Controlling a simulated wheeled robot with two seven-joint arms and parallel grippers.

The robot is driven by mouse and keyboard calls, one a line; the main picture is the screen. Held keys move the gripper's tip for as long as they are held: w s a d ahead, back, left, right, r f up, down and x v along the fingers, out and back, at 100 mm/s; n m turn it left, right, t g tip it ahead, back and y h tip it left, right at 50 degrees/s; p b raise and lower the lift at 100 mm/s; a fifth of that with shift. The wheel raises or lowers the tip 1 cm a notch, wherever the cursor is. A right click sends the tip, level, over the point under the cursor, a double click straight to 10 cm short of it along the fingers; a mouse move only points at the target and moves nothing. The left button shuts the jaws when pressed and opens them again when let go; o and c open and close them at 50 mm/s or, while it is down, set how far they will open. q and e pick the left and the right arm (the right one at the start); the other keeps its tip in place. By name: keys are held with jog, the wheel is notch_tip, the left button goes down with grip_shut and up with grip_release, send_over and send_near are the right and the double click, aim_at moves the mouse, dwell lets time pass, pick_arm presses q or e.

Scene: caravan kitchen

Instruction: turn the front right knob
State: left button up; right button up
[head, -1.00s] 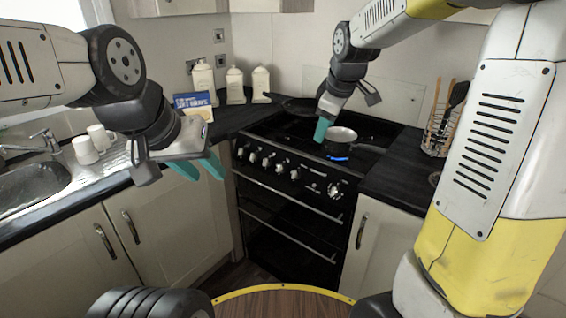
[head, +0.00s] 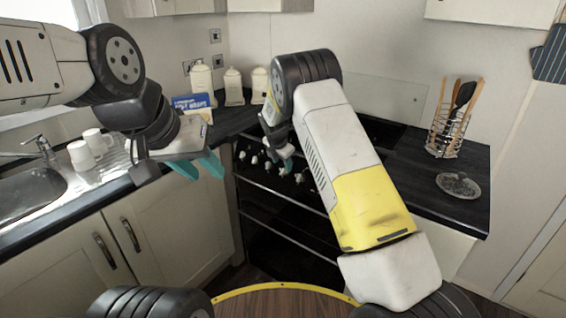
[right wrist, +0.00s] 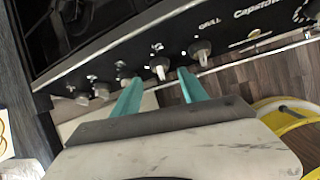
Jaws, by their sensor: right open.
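The black cooker's front panel carries a row of light knobs. In the head view, several knobs (head: 254,160) show left of my right arm, and the arm covers part of the row. In the right wrist view, one knob (right wrist: 160,68) appears between the fingertips of my open right gripper (right wrist: 160,77), with another knob (right wrist: 201,49) to its right, beside the word GRILL. Contact with a knob cannot be told. My right gripper (head: 286,166) is small and partly hidden in the head view. My left gripper (head: 207,176) is open and empty, in front of the left worktop.
The oven door handle (head: 285,189) runs below the knobs. A utensil rack (head: 448,135) and a glass dish (head: 458,186) stand on the right worktop. White canisters (head: 234,87), mugs (head: 82,155) and a sink (head: 30,190) are at the left.

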aim_at(283, 169)
jog(key=shift+x, duration=2.2)
jog(key=shift+d, duration=0.1)
grip_shut()
